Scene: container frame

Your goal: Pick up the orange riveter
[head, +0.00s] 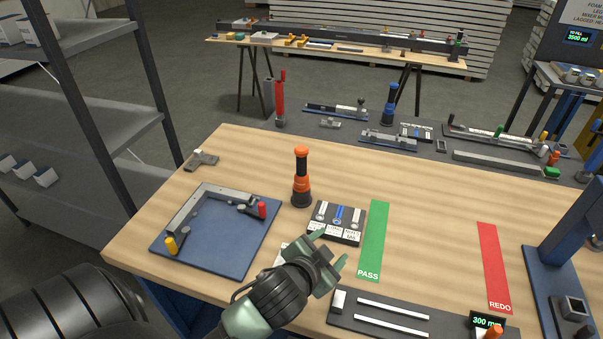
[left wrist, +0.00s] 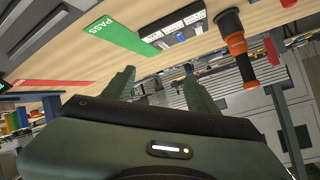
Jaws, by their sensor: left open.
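The orange riveter (head: 301,180) stands upright on the wooden table, with an orange grip, black bands and a black base. It also shows in the left wrist view (left wrist: 237,48), at the upper right, outside the jaws. My left gripper (head: 330,248) is open and empty above the table, in front of and to the right of the riveter, near the black block of switches. Its two fingers also show in the left wrist view (left wrist: 158,80), spread apart with nothing between them. My right gripper is not in view.
A black block with white and blue parts (head: 337,222) sits right of the riveter. A blue plate with a corner frame and clamps (head: 212,255) lies to the left. Green PASS (head: 373,240) and red REDO (head: 494,265) strips lie right. A dark rail plate (head: 390,320) lies in front.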

